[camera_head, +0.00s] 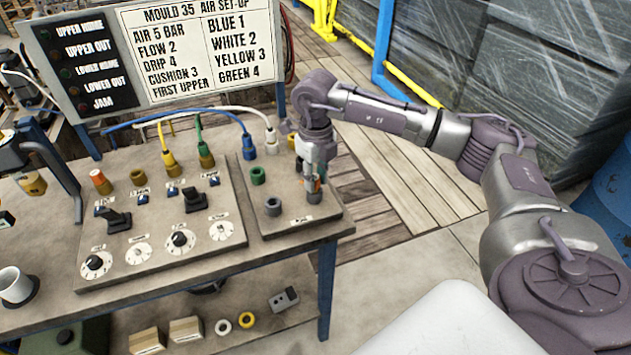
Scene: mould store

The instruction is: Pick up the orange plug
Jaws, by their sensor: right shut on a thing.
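My right gripper (313,178) points down over the right end of the small right-hand panel (290,224). It is shut on the orange plug (318,184), of which only a small orange patch shows between the fingers. The rest of the plug is hidden by the fingers, and I cannot tell whether it still touches the panel or a socket there. My left gripper is not in view.
A green socket (258,175) and a grey socket (273,206) stand just left of the gripper. Blue (248,148), white (271,137), green (205,156) and yellow (168,159) cabled plugs stand nearby. A sign board (190,50) rises behind; floor is open right of the bench.

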